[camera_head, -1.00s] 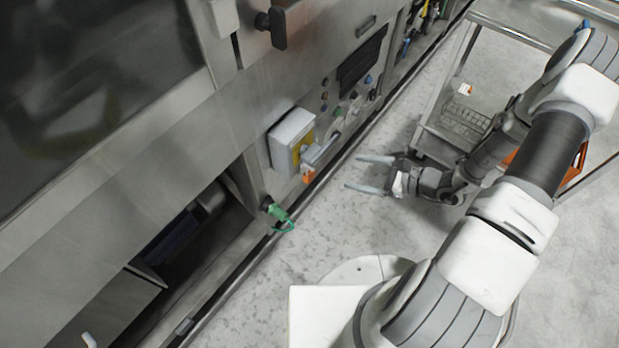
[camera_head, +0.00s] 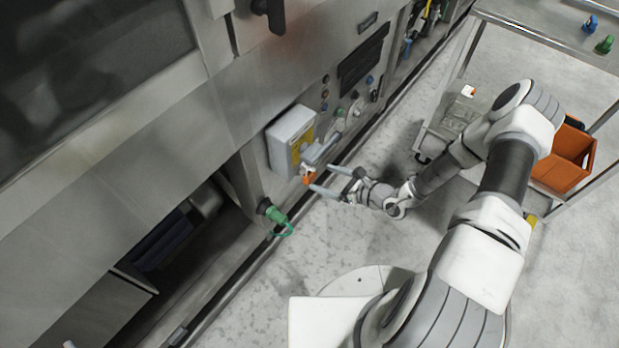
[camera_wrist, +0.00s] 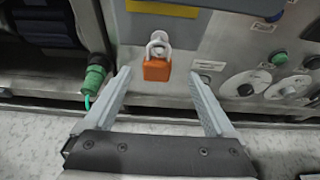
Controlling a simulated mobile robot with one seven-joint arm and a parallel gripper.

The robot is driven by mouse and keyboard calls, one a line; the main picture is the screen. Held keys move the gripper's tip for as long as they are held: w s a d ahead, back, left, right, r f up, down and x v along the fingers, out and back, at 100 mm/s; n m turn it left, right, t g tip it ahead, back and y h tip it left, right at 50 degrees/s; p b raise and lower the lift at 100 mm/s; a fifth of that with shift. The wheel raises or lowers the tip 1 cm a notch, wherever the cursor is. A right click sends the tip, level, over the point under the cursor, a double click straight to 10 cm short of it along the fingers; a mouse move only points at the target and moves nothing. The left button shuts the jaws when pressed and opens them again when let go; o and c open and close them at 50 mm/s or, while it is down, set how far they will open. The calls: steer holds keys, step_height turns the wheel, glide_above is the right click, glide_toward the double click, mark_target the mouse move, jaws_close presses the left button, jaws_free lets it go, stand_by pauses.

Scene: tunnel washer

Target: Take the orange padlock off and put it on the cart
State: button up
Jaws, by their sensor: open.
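The orange padlock (camera_wrist: 157,69) hangs by its pale shackle below the grey box with a yellow label in the wrist view. In the head view the padlock (camera_head: 309,179) shows small under the box's handle. My gripper (camera_wrist: 160,90) is open, its two fingers pointing toward the machine. In the wrist view the padlock appears between and just beyond the fingertips. In the head view my gripper (camera_head: 328,180) is close to the padlock; I cannot tell if it touches. The steel cart (camera_head: 545,38) stands at the right, partly hidden by my arm.
The grey switch box (camera_head: 291,139) juts from the machine panel. A green connector (camera_head: 276,214) with a cord loop is left of the padlock. The cart carries an orange bin (camera_head: 566,160) low down, and blue (camera_head: 591,24) and green (camera_head: 605,45) items on top. Floor between is clear.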

mark_target(310, 173)
steer(key=shift+b+x, duration=1.15)
steer(key=shift+x, duration=1.8)
steer(key=shift+s+a+r, duration=0.15)
steer(key=shift+r, duration=0.05)
jaws_close()
steer(key=shift+r, duration=0.1)
